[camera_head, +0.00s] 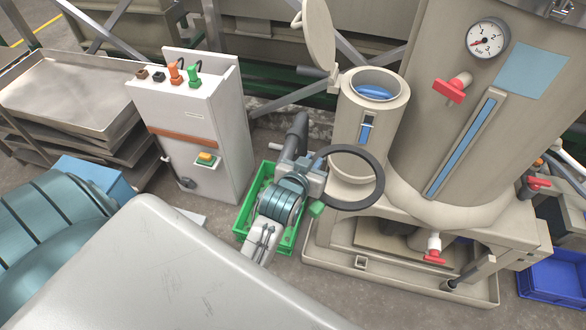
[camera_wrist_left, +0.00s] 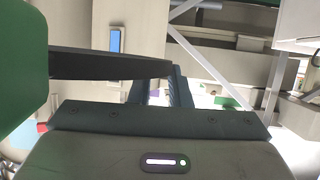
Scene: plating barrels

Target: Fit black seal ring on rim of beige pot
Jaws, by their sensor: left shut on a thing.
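The black seal ring (camera_head: 381,190) is in the head view, held up in front of the lower wall of the beige pot (camera_head: 346,115). My left gripper (camera_head: 320,172) is shut on the ring's left side. The pot's round rim is above and behind the ring, and the ring is apart from it. The pot is open, with blue inside, and its lid (camera_head: 319,38) stands raised at the upper left. In the left wrist view the ring (camera_wrist_left: 100,66) shows nearly edge-on, running into the dark fingers (camera_wrist_left: 172,85). My right gripper is not in view.
A large beige tank (camera_head: 415,120) with a gauge stands right of the pot. A grey cabinet (camera_head: 215,145) with coloured connectors stands left. A green crate (camera_head: 246,215) lies on the floor below my left arm. A blue crate (camera_head: 560,280) is at the lower right.

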